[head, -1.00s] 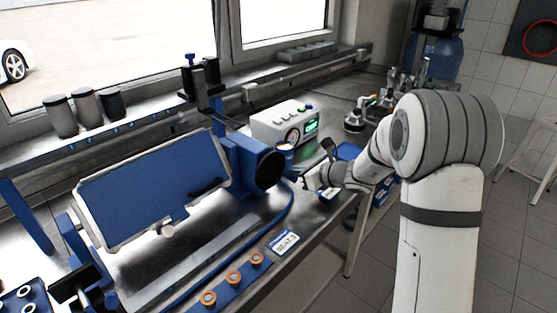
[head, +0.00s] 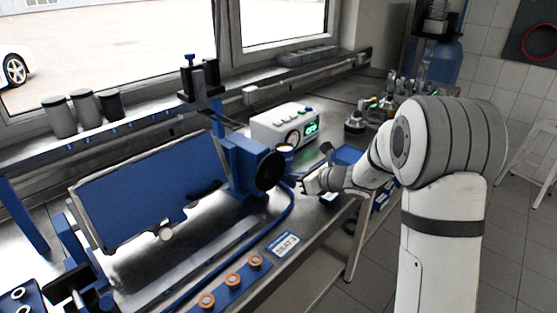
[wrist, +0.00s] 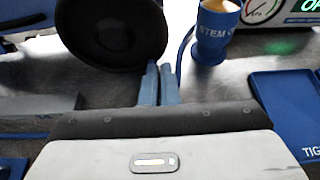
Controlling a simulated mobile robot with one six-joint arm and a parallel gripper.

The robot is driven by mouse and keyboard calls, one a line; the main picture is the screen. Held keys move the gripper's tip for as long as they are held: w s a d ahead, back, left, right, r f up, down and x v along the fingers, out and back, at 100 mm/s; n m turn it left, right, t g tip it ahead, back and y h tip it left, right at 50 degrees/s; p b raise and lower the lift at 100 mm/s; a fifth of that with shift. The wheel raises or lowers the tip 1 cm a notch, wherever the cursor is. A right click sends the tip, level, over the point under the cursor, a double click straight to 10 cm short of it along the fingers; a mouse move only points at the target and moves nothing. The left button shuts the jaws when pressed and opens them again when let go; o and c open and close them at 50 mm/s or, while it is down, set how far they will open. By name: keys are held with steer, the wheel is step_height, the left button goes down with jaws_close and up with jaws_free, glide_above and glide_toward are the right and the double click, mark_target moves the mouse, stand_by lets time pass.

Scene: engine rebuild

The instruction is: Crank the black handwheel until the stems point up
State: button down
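The black handwheel (head: 268,171) is on the right face of a blue housing (head: 243,160). In the wrist view the handwheel (wrist: 112,28) fills the upper left. A broad blue-faced workpiece (head: 150,195) is tilted in the stand to the left; a small pale round part (head: 166,234) shows at its lower edge. I cannot make out any stems clearly. My gripper (head: 306,182) is just right of the handwheel. In the wrist view its fingers (wrist: 158,72) are nearly together, tips at the wheel's lower right rim. No crank knob shows between them; contact is unclear.
A blue cup (wrist: 213,38) stands right of the fingers, with a white gauge box (head: 287,125) behind. A blue tray (wrist: 285,110) lies at right. A blue strip with orange-ringed parts (head: 231,281) and a seat label (head: 285,243) lie along the front edge.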

steer(key=shift+s+f, duration=0.15)
steer(key=shift+f, duration=0.35)
steer(key=shift+s+a+f+b, duration=0.15)
steer(key=shift+s+f+b, duration=0.2)
steer(key=shift+b, duration=0.4)
steer(key=shift+w+f, duration=0.1)
steer(key=shift+w+a+f, duration=0.1)
steer(key=shift+f, duration=0.05)
steer(key=shift+s+a+f+b, duration=0.15)
steer(key=shift+s+b, duration=0.05)
steer(key=shift+b, duration=0.4)
